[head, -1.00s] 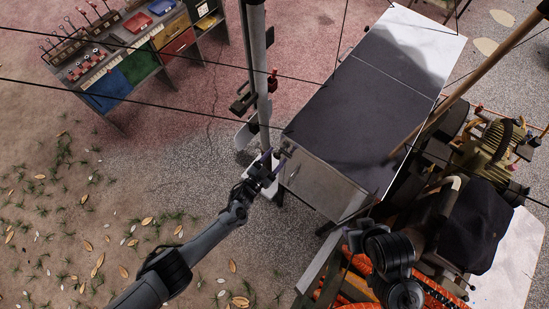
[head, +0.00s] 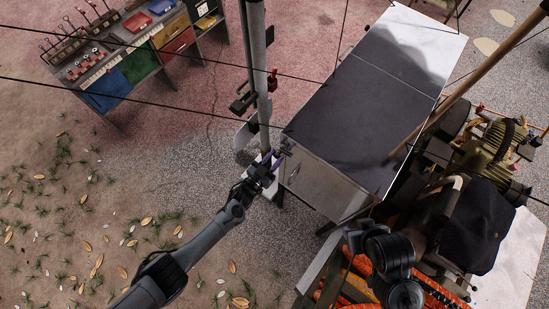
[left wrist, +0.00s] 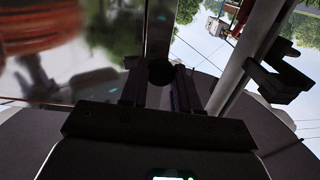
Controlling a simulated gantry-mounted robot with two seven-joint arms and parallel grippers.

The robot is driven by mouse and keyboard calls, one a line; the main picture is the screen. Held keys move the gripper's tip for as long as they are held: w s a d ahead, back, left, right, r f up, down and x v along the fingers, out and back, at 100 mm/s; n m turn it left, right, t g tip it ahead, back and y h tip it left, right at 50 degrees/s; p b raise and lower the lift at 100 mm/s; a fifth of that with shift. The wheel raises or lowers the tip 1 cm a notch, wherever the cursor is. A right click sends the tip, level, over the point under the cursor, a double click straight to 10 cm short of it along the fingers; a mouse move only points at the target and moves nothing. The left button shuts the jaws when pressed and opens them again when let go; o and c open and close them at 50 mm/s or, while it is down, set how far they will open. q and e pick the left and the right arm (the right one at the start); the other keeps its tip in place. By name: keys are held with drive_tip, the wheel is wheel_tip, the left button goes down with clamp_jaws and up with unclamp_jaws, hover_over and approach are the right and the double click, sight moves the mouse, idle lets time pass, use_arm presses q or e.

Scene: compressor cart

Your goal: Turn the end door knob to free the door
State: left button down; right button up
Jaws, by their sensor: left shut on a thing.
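The grey end door (head: 318,186) is on the near end of the dark-topped cabinet in the head view and looks closed. My left gripper (head: 270,158) is at the door's upper left corner. In the left wrist view the dark round knob (left wrist: 160,72) sits between the two fingers of my left gripper (left wrist: 157,90), which is shut on it. The knob's turn angle is too dark to read. In the head view the fingers mostly hide the knob. Black links of my right arm show at lower right, but its gripper fingers are not visible.
A grey post (head: 258,75) with brackets stands just beyond my left gripper. Thin dark cables cross the view. The compressor (head: 492,145) and orange hose (head: 425,292) are at right. A bench with coloured drawers (head: 138,62) is at upper left. The ground at left is open.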

use_arm(q)
drive_tip(key=n+b, duration=0.1)
drive_tip(key=n, duration=0.3)
drive_tip(key=shift+a+f+n+b, duration=0.1)
drive_tip(key=shift+f+n+b, duration=0.05)
drive_tip(key=shift+n+b, duration=0.2)
drive_tip(key=n+b, duration=0.1)
drive_tip(key=n, duration=0.2)
drive_tip(key=shift+n, duration=0.25)
drive_tip(key=n, duration=0.3)
drive_tip(key=shift+w+n+b, duration=0.1)
drive_tip(key=shift+n+b, duration=0.2)
drive_tip(key=shift+n, duration=1.8)
drive_tip(key=c, duration=0.8)
unclamp_jaws()
drive_tip(key=shift+a, duration=0.1)
drive_tip(key=v, duration=1)
drive_tip(key=shift+s+a, duration=0.2)
drive_tip(key=shift+s, duration=0.15)
